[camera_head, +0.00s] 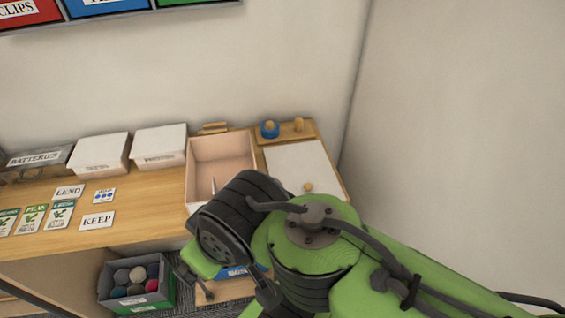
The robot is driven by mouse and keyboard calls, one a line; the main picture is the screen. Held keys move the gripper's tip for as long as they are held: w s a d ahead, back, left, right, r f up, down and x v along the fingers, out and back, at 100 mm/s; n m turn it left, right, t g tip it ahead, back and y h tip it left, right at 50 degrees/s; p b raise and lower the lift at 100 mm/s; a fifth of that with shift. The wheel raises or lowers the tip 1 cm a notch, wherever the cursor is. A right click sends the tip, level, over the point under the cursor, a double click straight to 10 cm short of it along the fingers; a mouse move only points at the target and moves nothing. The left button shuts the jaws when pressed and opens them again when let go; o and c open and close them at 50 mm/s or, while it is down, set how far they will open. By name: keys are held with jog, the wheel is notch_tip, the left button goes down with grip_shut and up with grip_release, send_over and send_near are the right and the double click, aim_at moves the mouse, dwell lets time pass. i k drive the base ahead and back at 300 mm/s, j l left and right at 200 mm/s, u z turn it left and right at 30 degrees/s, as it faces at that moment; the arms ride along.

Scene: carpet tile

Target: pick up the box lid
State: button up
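A flat white panel with a small wooden knob, which looks like the box lid (297,160), lies at the right end of the wooden table. Left of it stands an open box (220,149) with pale inner walls and a thin pointed object inside. My gripper (197,287) shows small and partly hidden at the lower middle, in front of the table edge and below the open box. It is well apart from the lid. Whether its fingers are open or shut is unclear. My green arm covers the area in front of the lid.
Two white lidded boxes (100,153) (159,146) stand at the back. Cards, including one marked KEEP (97,220), lie on the table (140,205). A blue round object (270,129) sits behind the lid. A bin of balls (136,285) stands below. A wall (455,140) closes the right side.

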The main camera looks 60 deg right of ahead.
aim_at(302, 168)
jog(key=z, duration=1.95)
